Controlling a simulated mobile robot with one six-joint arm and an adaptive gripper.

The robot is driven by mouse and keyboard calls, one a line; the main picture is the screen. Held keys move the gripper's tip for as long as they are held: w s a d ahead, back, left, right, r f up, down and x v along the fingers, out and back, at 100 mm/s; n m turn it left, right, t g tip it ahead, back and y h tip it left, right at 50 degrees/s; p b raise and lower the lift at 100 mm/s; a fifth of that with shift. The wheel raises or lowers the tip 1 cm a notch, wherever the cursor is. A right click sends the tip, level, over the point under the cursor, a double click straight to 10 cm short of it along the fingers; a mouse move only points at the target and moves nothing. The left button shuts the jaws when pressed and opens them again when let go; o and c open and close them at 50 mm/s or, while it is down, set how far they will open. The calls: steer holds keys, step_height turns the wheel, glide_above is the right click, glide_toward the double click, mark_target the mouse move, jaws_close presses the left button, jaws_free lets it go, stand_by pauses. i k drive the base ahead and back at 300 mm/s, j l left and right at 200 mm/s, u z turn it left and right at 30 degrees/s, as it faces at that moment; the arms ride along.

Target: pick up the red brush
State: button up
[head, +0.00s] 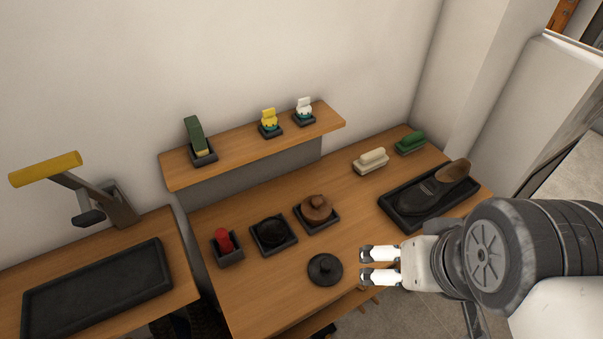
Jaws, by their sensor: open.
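The red brush (223,239) stands upright in a small dark holder (229,258) at the left end of the wooden bench. Only its red upper part shows; its lower part is hidden in the holder. My gripper (366,264) is open and empty, its two fingers pointing left. In the picture it is well to the right of the red brush, over the front part of the bench, apart from it.
A round black lid (324,269) lies between my gripper and the brush. A black tin (272,232) and a brown tin (316,208) sit in dark trays. A shoe (428,195) lies in a black tray. A shelf (230,149) holds several brushes. A yellow-handled lever (46,169) stands left.

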mark_target(226, 247)
steer(key=u, duration=1.4)
steer(key=z, duration=1.4)
steer(key=u, duration=1.35)
steer(key=i+j+z, duration=0.15)
steer(key=j+z, duration=0.3)
steer(key=j, duration=0.15)
steer(key=j+z, duration=0.95)
steer(key=j, duration=0.25)
